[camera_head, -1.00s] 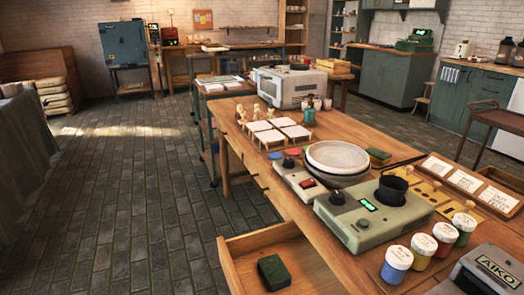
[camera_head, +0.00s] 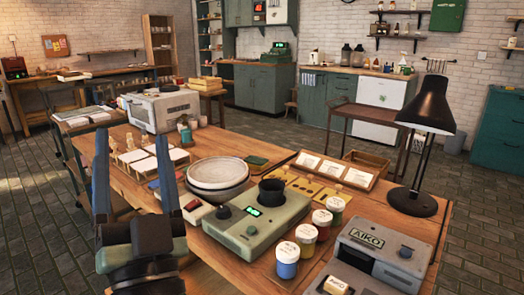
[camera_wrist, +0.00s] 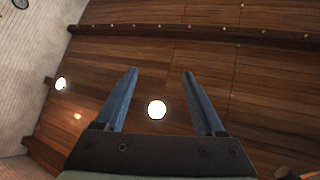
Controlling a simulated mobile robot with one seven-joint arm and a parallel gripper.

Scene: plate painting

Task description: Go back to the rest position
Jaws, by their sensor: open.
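My gripper (camera_head: 133,165) stands at the left front of the head view, its two blue fingers pointing up and spread apart. It is open, with nothing between the fingers. In the wrist view my gripper (camera_wrist: 160,72) also shows open and empty, facing a wooden ceiling (camera_wrist: 190,55) with round lamps. The gripper stands in front of the wooden worktable (camera_head: 228,255) and hides part of its left side.
The table holds stacked bowls (camera_head: 217,174), a green scale-like device (camera_head: 257,228), several paint jars (camera_head: 287,261), a grey AIKO machine (camera_head: 385,252) and a black lamp (camera_head: 425,130). Tiled floor (camera_head: 470,185) is open on the right.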

